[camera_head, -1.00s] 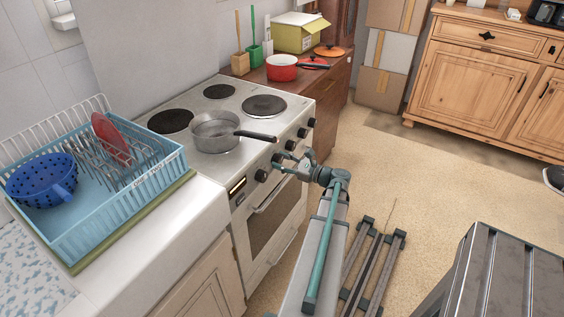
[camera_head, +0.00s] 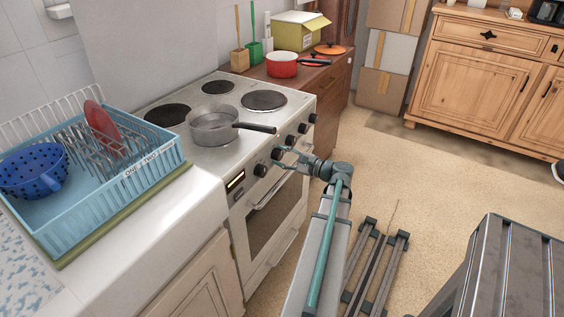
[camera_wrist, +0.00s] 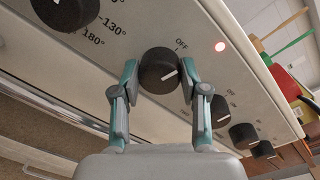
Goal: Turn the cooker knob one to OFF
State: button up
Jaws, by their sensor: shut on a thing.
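The cooker (camera_head: 222,160) has a row of black knobs along its front panel. My gripper (camera_wrist: 158,68) is at a black knob (camera_wrist: 160,78), with one finger on each side, shut on it. The label OFF (camera_wrist: 182,44) is printed just above this knob. The knob's white mark points to the right and slightly up, not straight at the label.
Another knob (camera_wrist: 66,12) with temperature numbers is at the upper left, and several more knobs (camera_wrist: 243,135) are to the right. A pan (camera_head: 213,127) stands on the hob, its handle pointing toward the knobs. A dish rack (camera_head: 90,190) is on the left counter.

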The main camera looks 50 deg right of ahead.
jog(key=shift+f+n+b, duration=0.1)
jog(key=shift+n+b, duration=0.75)
jog(key=shift+n, duration=0.35)
jog(key=o, duration=1.1)
jog(key=shift+o, duration=0.2)
jog(key=s+d, duration=0.1)
jog(key=s, duration=1.1)
jog(key=shift+r, duration=0.3)
jog(key=shift+d, duration=0.1)
